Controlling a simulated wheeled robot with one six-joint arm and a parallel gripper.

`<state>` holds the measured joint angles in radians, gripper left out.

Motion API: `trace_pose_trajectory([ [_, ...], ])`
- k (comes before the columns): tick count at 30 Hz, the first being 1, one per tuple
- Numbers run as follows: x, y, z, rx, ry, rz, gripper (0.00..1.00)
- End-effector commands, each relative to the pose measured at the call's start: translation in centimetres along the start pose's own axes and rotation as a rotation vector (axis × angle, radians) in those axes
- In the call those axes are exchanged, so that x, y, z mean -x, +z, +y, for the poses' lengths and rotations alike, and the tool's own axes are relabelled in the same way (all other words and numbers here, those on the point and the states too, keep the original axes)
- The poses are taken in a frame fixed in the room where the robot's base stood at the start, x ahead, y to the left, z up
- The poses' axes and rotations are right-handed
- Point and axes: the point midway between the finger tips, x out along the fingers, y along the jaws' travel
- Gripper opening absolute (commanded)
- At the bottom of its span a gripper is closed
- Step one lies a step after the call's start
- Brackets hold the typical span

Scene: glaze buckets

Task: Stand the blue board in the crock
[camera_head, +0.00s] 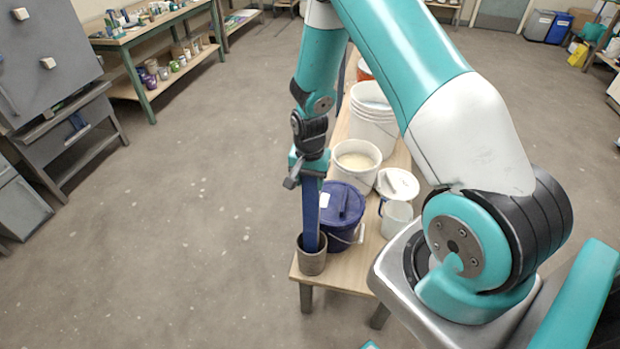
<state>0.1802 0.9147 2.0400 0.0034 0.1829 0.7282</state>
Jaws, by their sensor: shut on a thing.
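The blue board (310,216) is a long, narrow strip held upright below my gripper (309,178). My gripper is shut on its upper part. The board's lower end is inside the mouth of the crock (311,262), a small grey-brown pot at the near left corner of the wooden bench. The crock's wall hides the board's bottom, so I cannot tell whether it touches the crock's floor.
A dark blue lidded bucket (342,232) stands just right of the crock. The bench (375,247) ends close to the crock; open floor lies left.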

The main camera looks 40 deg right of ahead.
Motion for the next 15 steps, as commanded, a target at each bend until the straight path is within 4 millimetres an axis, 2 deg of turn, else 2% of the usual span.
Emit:
trace_pose_trajectory([
  [15,-2.2,0.0,0.0,0.0,0.0,0.0,0.16],
])
